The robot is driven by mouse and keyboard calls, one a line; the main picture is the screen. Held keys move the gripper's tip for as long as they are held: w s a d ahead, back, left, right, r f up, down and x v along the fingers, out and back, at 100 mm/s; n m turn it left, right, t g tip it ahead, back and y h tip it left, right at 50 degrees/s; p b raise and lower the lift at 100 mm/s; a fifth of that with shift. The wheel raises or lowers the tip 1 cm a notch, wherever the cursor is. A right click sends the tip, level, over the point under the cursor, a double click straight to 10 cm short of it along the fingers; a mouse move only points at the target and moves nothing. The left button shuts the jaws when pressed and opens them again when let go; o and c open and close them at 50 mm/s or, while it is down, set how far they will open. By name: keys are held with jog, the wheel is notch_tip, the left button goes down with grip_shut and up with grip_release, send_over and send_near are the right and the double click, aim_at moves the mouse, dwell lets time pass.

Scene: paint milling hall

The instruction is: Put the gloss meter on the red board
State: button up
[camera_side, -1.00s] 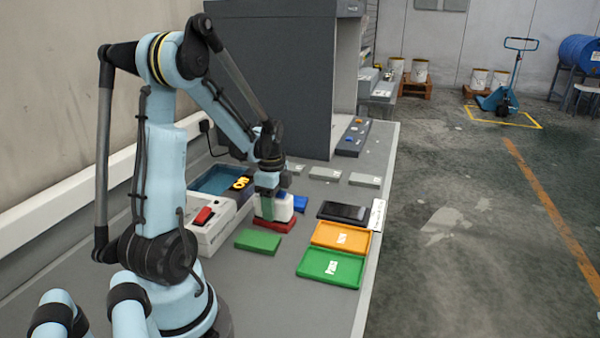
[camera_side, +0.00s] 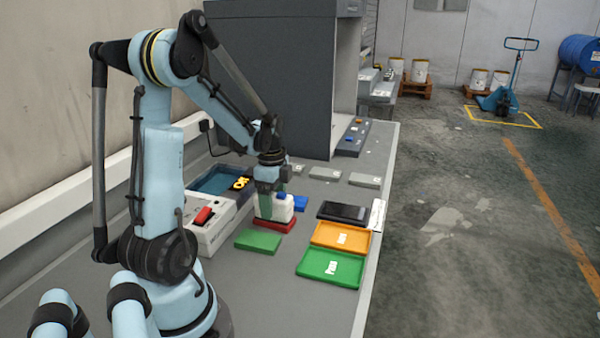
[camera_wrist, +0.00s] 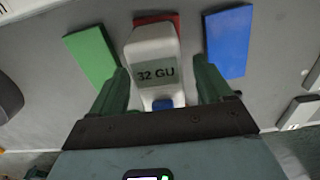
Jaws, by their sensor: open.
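The gloss meter (camera_side: 283,209) is a white block with a blue button on top. It stands upright on the red board (camera_side: 275,227). In the wrist view the gloss meter (camera_wrist: 152,45) shows a "32 GU" display, and a strip of the red board (camera_wrist: 143,19) shows at its far end. My gripper (camera_side: 270,206) is above the meter with its fingers reaching down beside it. In the wrist view my gripper (camera_wrist: 163,85) is open, one green finger on each side of the meter. The meter hides most of the red board there.
A green board (camera_side: 258,241) lies in front and a blue board (camera_side: 300,203) behind. Orange (camera_side: 341,236) and green (camera_side: 331,267) trays and a dark flat panel (camera_side: 344,212) lie to the right.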

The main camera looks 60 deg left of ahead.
aim_at(274, 196)
notch_tip(274, 196, up, 10)
jog(key=shift+d+r, duration=0.1)
jog(key=shift+r, duration=0.15)
jog(key=w+d+n+t, duration=0.1)
jog(key=d+n+t, duration=0.2)
jog(key=d, duration=0.9)
jog(key=w+d+f+n+t, duration=0.1)
jog(key=d+n+t, duration=0.3)
jog(key=d, duration=0.8)
jog(key=shift+w+d+n, duration=0.25)
jog(key=shift+w+n, duration=0.3)
jog(key=shift+n, duration=0.45)
